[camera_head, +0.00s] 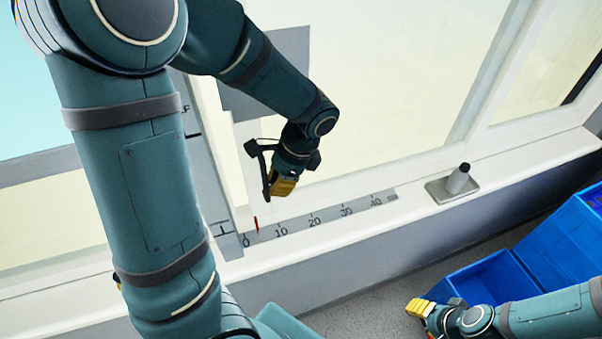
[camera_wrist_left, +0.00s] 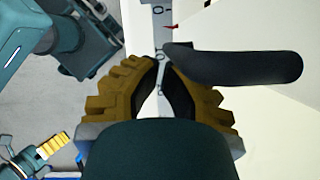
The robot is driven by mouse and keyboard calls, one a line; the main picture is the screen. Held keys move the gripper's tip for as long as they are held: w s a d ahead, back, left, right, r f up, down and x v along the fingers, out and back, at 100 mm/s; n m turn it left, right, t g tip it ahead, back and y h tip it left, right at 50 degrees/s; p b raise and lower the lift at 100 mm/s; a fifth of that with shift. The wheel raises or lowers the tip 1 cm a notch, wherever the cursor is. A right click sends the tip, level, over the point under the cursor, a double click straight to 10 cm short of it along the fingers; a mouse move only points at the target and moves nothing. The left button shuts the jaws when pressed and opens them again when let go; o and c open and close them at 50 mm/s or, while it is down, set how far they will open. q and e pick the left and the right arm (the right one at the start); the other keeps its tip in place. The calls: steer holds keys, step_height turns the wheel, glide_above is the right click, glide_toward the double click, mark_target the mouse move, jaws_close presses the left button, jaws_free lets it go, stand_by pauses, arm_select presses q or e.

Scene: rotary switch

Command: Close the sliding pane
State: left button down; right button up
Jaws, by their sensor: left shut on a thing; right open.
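The sliding pane (camera_head: 240,160) is a white-framed window panel. Its left edge stands close to the 0 end of a grey scale (camera_head: 330,213) on the sill. A red pointer (camera_head: 257,223) sits between the 0 and 10 marks; it also shows in the left wrist view (camera_wrist_left: 171,26). A black handle (camera_head: 264,172) is on the pane. My left gripper (camera_head: 283,187) is at the handle and shut on it. In the left wrist view the handle (camera_wrist_left: 240,66) reaches in from the right to the fingertips (camera_wrist_left: 158,62). My right gripper (camera_head: 419,307) is open, low in front of the sill.
A small grey block with a dark-topped peg (camera_head: 458,178) stands on the sill to the right. Blue bins (camera_head: 495,278) stand at the lower right near my right arm. Grey floor (camera_head: 360,308) lies below the sill.

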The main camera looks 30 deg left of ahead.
arm_select(q)
steer(key=s+a, duration=0.2)
steer(key=s, duration=0.1)
steer(key=shift+a, duration=0.1)
arm_select(e)
steer(key=shift+w+d+r, duration=0.15)
steer(key=shift+w+d, duration=0.05)
steer(key=shift+w, duration=0.05)
arm_select(q)
steer(key=w+d+r+p, duration=0.2)
steer(key=w+d+r, duration=0.3)
steer(key=r, duration=0.4)
steer(key=shift+d+r, duration=0.15)
steer(key=shift+d, duration=0.15)
arm_select(e)
steer(key=shift+w+d+r, duration=0.15)
steer(key=shift+d+r, duration=0.45)
steer(key=shift+r, duration=0.35)
